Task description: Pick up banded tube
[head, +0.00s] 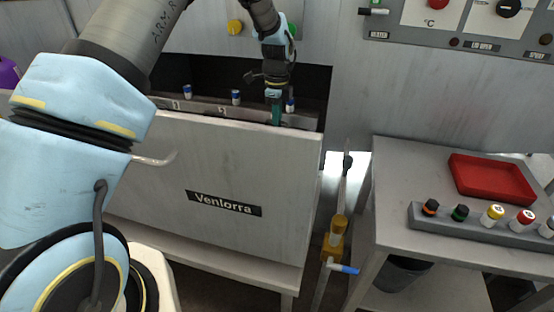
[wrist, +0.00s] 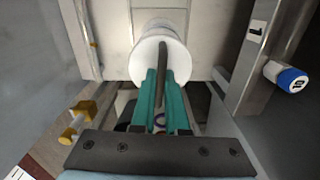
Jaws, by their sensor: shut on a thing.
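My gripper (head: 276,116) reaches down into the dark opening of the conveyor housing, with its teal fingers pointing downward. In the head view a blue-and-white tube (head: 291,104) shows right beside the fingers. Two more blue-and-white tubes stand to the left, a middle one (head: 236,97) and a far left one (head: 187,91).
The housing's front panel (head: 160,165) stands close before the gripper. At right, a table (head: 390,185) holds a red tray (head: 490,165) and a grey rack (head: 424,222) with several capped tubes. A blue-capped tube (wrist: 287,76) shows at right in the wrist view.

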